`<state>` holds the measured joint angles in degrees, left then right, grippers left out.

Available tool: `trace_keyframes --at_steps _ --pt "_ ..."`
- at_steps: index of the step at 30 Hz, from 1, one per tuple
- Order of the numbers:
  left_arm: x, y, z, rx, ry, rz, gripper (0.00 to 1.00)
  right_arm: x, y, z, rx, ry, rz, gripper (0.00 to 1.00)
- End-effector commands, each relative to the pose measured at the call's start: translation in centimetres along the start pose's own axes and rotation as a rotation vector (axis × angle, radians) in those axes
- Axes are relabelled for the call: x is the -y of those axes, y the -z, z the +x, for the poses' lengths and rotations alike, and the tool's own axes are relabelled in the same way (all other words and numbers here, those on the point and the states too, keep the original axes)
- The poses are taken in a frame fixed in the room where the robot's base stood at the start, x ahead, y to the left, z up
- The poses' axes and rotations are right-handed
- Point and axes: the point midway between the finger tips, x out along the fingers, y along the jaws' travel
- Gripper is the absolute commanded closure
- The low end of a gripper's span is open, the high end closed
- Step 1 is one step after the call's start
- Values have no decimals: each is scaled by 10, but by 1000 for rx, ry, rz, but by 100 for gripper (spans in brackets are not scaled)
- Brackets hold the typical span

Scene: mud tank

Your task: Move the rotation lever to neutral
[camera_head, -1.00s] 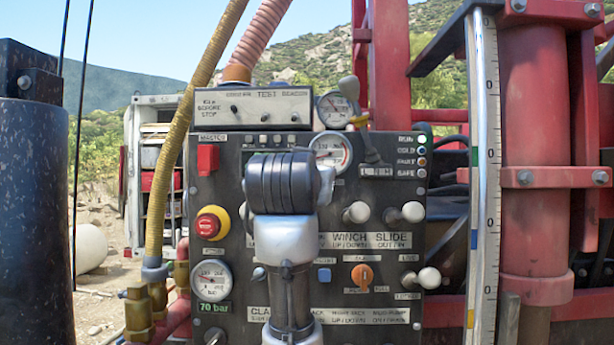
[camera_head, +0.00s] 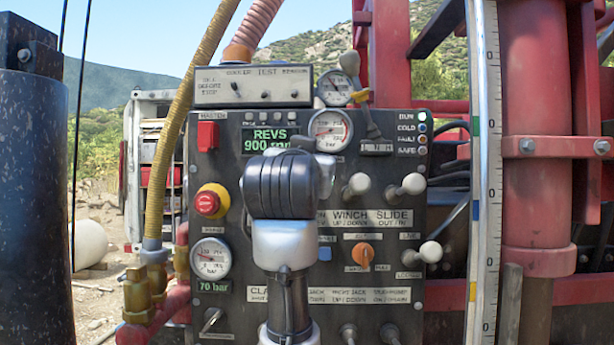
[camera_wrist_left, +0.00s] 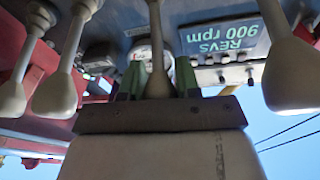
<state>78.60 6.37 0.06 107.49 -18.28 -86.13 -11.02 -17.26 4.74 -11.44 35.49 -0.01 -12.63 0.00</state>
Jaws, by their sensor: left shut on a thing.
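My left gripper (camera_wrist_left: 157,82) is shut around the pale knob of a panel lever (camera_wrist_left: 157,45), its green fingers on either side. In the head view, my left wrist covers this lever and its label, so I cannot read whether it is the rotation lever. It is in the row with the winch lever (camera_head: 356,185) and the slide lever (camera_head: 412,184), to their left. The covered lever's tilt cannot be judged. My right gripper is not in view.
The control panel (camera_head: 232,262) carries a red emergency button (camera_head: 208,203), gauges (camera_head: 210,258) and an orange knob (camera_head: 363,253). The display (camera_head: 262,140) reads REVS 900 rpm. Other levers stand close beside my gripper. A yellow hose (camera_head: 168,150) runs at left.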

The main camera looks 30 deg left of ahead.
Motion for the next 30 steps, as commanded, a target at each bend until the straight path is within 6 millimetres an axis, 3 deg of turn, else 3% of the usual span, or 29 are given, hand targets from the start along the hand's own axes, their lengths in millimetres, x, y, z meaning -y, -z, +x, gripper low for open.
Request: trace_keyframes --at_steps 1,6,19,20,21,24,30 --pt "-2 -14 -5 -42 7 5 100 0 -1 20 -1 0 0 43" --pt "-4 -20 -13 -144 24 17 100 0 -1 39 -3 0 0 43" --pt "-6 -24 -16 -145 22 17 100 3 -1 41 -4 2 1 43" --pt "-6 -24 -16 -145 22 17 65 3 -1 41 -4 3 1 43" --pt "-6 -24 -16 -145 22 17 59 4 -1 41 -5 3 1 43" --pt "-6 -23 -16 -145 22 17 43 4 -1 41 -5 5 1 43" --pt "-6 -23 -16 -146 23 17 43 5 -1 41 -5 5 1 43"
